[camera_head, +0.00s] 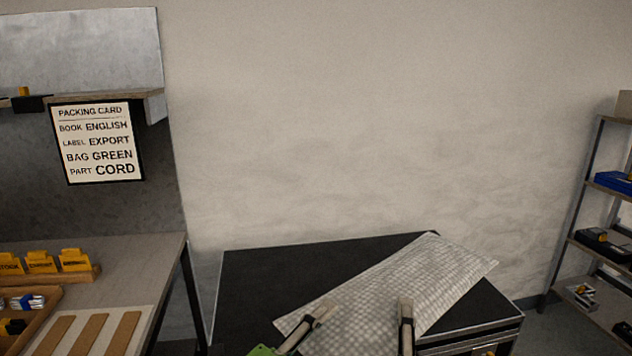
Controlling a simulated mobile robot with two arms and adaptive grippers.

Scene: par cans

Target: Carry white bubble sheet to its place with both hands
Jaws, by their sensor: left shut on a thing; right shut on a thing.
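The white bubble sheet (425,270) is a long, pale, dimpled rectangle. It lies slantwise over the black-topped cabinet (260,275), its far end towards the right back corner and its near end at the lower middle. My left gripper (328,308) is shut on the sheet near its lower left part. My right gripper (406,304) is shut on the sheet further to the right. I cannot tell whether the sheet touches the cabinet top or hangs just above it. The sheet's near edge is partly hidden by my grippers and the frame's bottom.
A workbench (150,262) stands at the left with yellow tabbed dividers (75,260) and a wooden tray (45,312). A packing card (97,143) hangs above it. A shelf rack (585,205) with boxes stands at the right. The cabinet top's left part is bare.

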